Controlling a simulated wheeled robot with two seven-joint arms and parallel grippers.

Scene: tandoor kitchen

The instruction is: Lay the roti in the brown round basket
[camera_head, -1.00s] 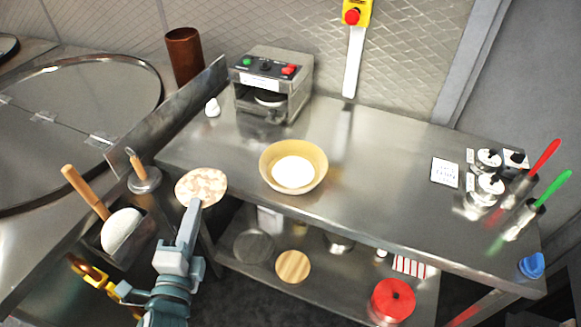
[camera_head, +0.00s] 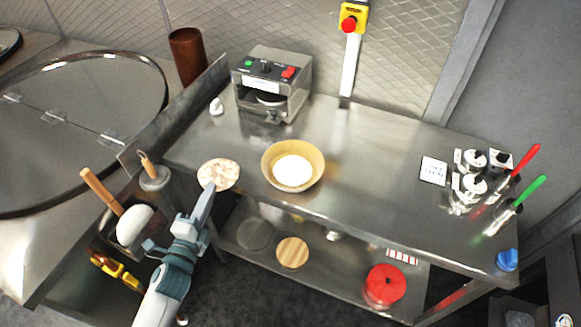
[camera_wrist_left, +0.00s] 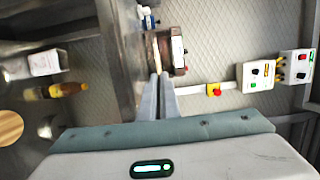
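The roti (camera_head: 218,173), a pale round flatbread with brown patches, is at the fingertips of my left gripper (camera_head: 209,190). The gripper looks shut on its near edge and holds it out flat near the table's left front corner. The round basket (camera_head: 268,168), tan-brown with a white round bottom or lining, stands on the steel table just right of the roti, apart from it. In the left wrist view the two fingers (camera_wrist_left: 157,95) are close together; I cannot make out the roti there. My right gripper is not in view.
A steel press machine (camera_head: 272,82) stands behind the basket. An upright steel panel (camera_head: 175,118) borders the table's left side. The table (camera_head: 370,190) is clear right of the basket. A shelf lies below.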

